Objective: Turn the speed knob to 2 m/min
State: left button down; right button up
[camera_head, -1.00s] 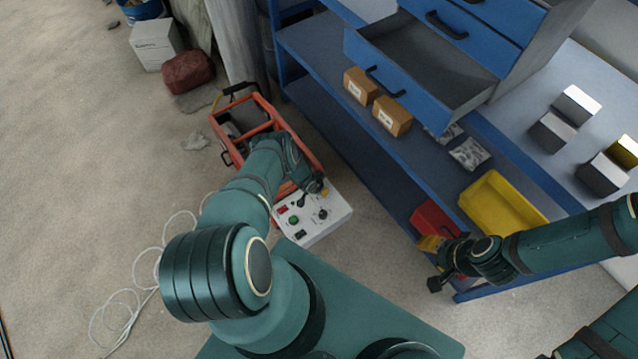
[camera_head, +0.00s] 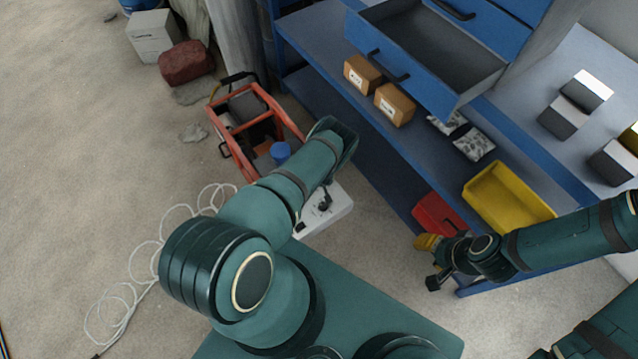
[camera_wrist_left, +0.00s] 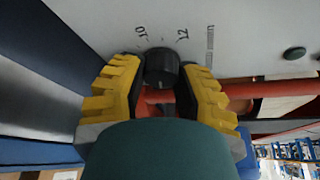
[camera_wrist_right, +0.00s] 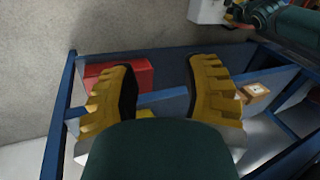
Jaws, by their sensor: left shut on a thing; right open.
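The white control box (camera_head: 335,211) stands on the floor by the orange frame, largely covered by my left arm in the head view. In the left wrist view, the black speed knob (camera_wrist_left: 162,68) sits on the white panel (camera_wrist_left: 100,18). The marks "10" and "12" and "m/min" lettering are readable around it; the 2 mark and the pointer are not clear. My left gripper (camera_wrist_left: 158,85) has its yellow fingers on both sides of the knob, shut on it. My right gripper (camera_head: 432,264) is open and empty near the lower shelf; it also shows in the right wrist view (camera_wrist_right: 163,88).
The orange frame (camera_head: 240,150) adjoins the control box. The blue shelf unit (camera_head: 320,60) with an open drawer stands right of it, holding a yellow bin (camera_head: 505,200), a red bin (camera_head: 437,215) and cardboard boxes (camera_head: 394,105). White cable (camera_head: 125,290) lies on the floor at left.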

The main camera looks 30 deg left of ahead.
pick_arm(q)
jog(key=n+b, duration=0.2)
jog(key=b, duration=0.1)
jog(key=n+g+y+b, duration=0.1)
jog(key=shift+f+n+b, duration=0.25)
jog(key=shift+n+b, duration=0.05)
jog(key=shift+n, duration=0.1)
jog(key=shift+r+n+g+b, duration=0.1)
jog(key=shift+n+g+b, duration=0.35)
jog(key=shift+n, duration=0.45)
jog(key=n+g, duration=0.1)
jog(key=n, duration=0.2)
jog(key=shift+r+y, duration=0.1)
jog(key=shift+y, duration=0.2)
jog(key=shift+n+g, duration=0.55)
jog(key=shift+n, duration=0.95)
jog(key=c, duration=0.6)
grip_release()
jog(key=shift+r, duration=0.1)
